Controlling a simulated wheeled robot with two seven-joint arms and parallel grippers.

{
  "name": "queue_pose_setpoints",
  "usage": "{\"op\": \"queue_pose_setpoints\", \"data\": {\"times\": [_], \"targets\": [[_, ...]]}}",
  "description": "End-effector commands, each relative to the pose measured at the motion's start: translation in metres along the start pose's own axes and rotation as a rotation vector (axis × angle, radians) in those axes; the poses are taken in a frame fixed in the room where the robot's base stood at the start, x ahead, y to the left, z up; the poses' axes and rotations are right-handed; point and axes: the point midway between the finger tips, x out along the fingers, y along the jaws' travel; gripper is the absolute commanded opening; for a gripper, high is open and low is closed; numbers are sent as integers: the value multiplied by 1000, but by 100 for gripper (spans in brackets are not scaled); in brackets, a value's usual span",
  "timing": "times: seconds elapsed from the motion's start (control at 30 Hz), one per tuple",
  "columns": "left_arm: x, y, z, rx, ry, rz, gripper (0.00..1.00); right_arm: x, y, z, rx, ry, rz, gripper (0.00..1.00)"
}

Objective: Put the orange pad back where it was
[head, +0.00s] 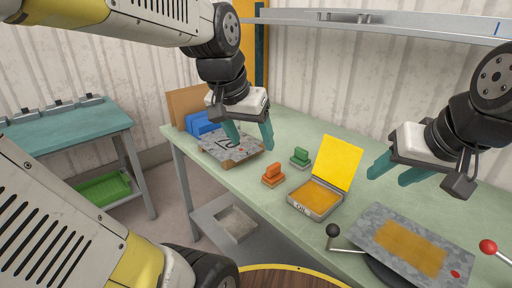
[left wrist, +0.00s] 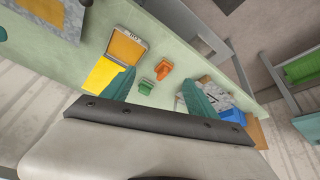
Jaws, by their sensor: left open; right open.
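The orange pad (head: 273,175), a small block with a raised grip, stands on the green table between the grey patterned plate and the open box. It also shows in the left wrist view (left wrist: 163,70). My left gripper (head: 251,146) is open and empty, its teal fingers above the grey plate (head: 215,143), to the left of the orange pad and apart from it. My right gripper (head: 394,176) is open and empty over the table's right side. A green pad (head: 300,157) of the same shape stands behind and right of the orange one.
An open box (head: 317,201) with a yellow lid and amber inside stands right of the pads. A grey sheet with an amber patch (head: 410,245) and red- and black-knobbed levers are at the front right. Blue blocks (head: 198,124) stand at the back left. A shelf (head: 380,24) runs above.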

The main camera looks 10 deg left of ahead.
Motion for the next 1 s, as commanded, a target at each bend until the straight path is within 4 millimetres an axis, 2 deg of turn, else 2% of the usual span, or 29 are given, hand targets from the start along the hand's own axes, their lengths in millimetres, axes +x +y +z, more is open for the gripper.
{"op": "queue_pose_setpoints", "data": {"times": [0.03, 0.1, 0.3, 1.0], "targets": [[-7, 3, 14, -28, 35, 7, 68, 0, 0, 0, 0, 0, 0, 48], [-11, 5, 29, -62, 72, 17, 68, 0, 0, 0, 0, 0, 0, 48], [-15, 11, 52, -119, 129, 38, 68, 0, 0, 0, 0, 0, 0, 48], [-15, 11, 54, -126, 134, 40, 68, 0, 0, 0, 0, 0, 0, 48]]}}
